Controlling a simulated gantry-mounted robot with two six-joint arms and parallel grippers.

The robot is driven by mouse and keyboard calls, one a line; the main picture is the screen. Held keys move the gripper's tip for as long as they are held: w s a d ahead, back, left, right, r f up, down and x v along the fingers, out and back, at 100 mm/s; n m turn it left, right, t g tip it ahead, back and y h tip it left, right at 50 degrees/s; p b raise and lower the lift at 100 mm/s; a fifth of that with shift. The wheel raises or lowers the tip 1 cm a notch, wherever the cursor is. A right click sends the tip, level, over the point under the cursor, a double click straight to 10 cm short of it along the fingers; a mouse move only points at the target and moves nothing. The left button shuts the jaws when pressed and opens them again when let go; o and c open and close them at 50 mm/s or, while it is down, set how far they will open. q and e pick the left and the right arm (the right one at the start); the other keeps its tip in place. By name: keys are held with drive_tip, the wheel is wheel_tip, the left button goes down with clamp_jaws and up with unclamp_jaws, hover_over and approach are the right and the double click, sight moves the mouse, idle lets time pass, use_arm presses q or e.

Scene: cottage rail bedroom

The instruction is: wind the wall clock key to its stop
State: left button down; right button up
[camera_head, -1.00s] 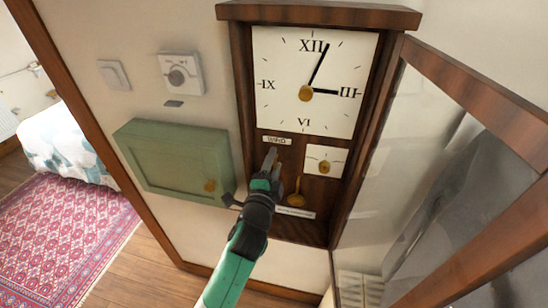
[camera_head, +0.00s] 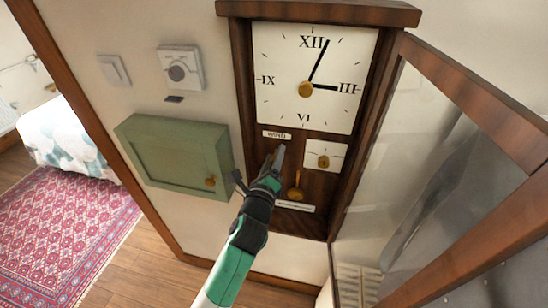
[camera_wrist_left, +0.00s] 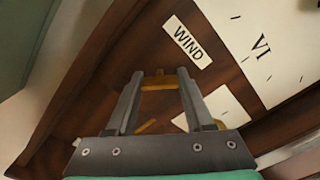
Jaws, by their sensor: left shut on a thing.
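The wall clock (camera_head: 304,78) has a dark wooden case and a white face with Roman numerals. Below the face is a WIND label (camera_head: 277,135), which also shows in the wrist view (camera_wrist_left: 187,41). My left gripper (camera_head: 277,154) reaches up into the open case just under this label. In the wrist view its fingers (camera_wrist_left: 157,76) are shut on the brass winding key (camera_wrist_left: 157,84), which lies crosswise between the fingertips. The gripper hides most of the key in the head view. My right gripper is not in view.
A small white dial (camera_head: 323,157) and a brass pendulum (camera_head: 296,193) are close to the right of the gripper. The clock's glazed door (camera_head: 480,105) stands open on the right. A green wall box (camera_head: 175,155) is at the left.

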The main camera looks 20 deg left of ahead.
use_arm(q)
drive_tip(key=m, duration=0.4)
drive_tip(key=shift+m, duration=1.8)
drive_tip(key=shift+c, duration=1.4)
unclamp_jaws()
drive_tip(key=shift+s, duration=0.1)
drive_tip(key=s+d, duration=0.1)
drive_tip(key=s, duration=1)
drive_tip(key=shift+s+d+b, duration=0.15)
drive_tip(key=shift+d+b, duration=0.15)
drive_tip(key=shift+d, duration=0.1)
